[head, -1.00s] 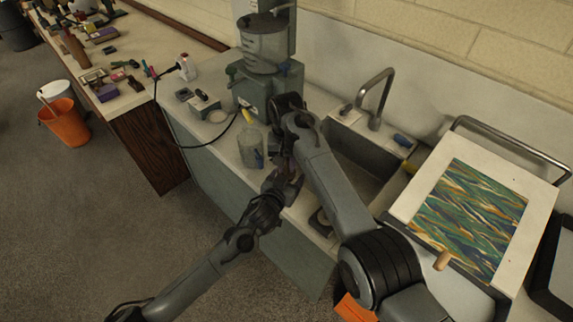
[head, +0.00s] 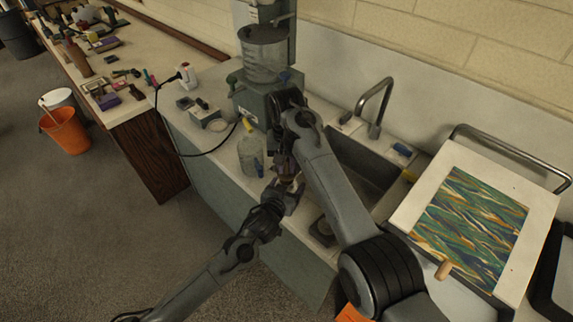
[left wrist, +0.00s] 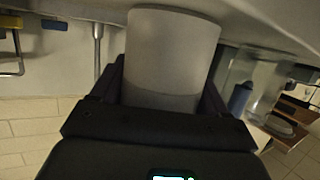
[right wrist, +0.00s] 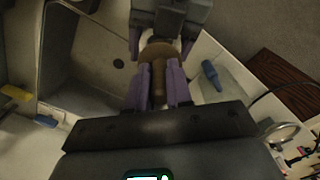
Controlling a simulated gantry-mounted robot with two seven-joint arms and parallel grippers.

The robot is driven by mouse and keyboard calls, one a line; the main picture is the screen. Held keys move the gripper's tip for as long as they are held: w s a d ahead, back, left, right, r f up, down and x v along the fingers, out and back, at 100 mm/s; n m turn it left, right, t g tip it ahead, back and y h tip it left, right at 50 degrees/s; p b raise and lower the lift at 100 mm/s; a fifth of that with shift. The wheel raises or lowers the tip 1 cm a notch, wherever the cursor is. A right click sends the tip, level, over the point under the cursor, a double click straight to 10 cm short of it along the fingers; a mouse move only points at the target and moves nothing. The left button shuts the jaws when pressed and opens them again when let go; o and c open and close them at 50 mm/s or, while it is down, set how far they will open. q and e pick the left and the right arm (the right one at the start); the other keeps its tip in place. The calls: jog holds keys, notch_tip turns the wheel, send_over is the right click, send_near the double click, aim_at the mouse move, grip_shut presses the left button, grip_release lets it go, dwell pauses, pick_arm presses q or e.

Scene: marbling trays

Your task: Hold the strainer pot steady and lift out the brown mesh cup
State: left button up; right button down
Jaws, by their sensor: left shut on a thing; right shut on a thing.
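The strainer pot (left wrist: 172,55) is a pale grey cylinder, shut between my left gripper's fingers (left wrist: 165,95) in the left wrist view. In the head view my left gripper (head: 290,186) is at the counter's front edge, with the pot mostly hidden. The brown mesh cup (right wrist: 157,56) shows in the right wrist view, its narrow brown part shut between my right gripper's purple fingers (right wrist: 158,88). My left gripper is just beyond the cup there. In the head view my right gripper (head: 282,163) is just above the left one. Whether the cup is clear of the pot cannot be told.
A clear jar (head: 250,154) stands close left of my grippers. The sink (head: 362,172) with its tap (head: 377,105) lies to the right, partly behind my right arm. A marbled picture on a white board (head: 503,178) is at far right. A black cord (head: 185,146) hangs at the left.

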pick_arm(q)
jog(key=o, duration=1.2)
jog(key=shift+c, duration=0.2)
jog(key=v, duration=1.2)
jog(key=shift+w, duration=0.1)
jog(key=x, duration=1.1)
jog(key=shift+w+d+f, duration=0.1)
jog(key=shift+w+d, duration=0.1)
jog(key=shift+w, duration=0.2)
pick_arm(e)
jog(key=shift+f, duration=0.35)
